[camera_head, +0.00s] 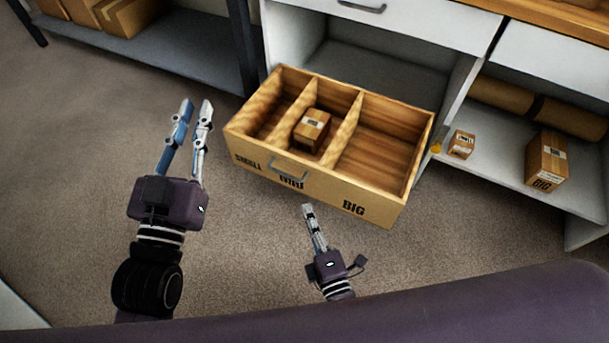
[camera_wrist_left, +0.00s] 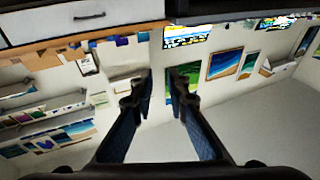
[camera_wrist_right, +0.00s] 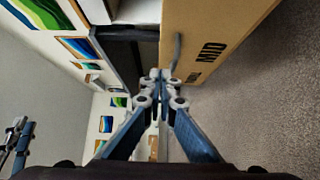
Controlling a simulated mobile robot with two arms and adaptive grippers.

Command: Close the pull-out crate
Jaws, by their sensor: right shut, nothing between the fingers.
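The pull-out crate (camera_head: 330,194) is a wooden drawer standing out from under the white counter in the head view. It has three compartments, with labels on its front that include MID and BIG, and a grey handle (camera_head: 290,170). A small cardboard box (camera_head: 311,130) sits in the middle compartment. My right gripper (camera_head: 307,207) is shut and empty, just in front of the crate front. In the right wrist view the crate front (camera_wrist_right: 215,35) and its handle (camera_wrist_right: 177,52) lie just beyond the fingertips. My left gripper (camera_head: 198,104) is open and empty, left of the crate, apart from it.
On the right shelf (camera_head: 500,165) stand a small box (camera_head: 461,144) and a BIG box (camera_head: 547,159), with brown rolls (camera_head: 500,95) behind. A dark-framed shelf (camera_head: 190,55) with boxes is at the back left. The carpet (camera_head: 80,150) at left is clear.

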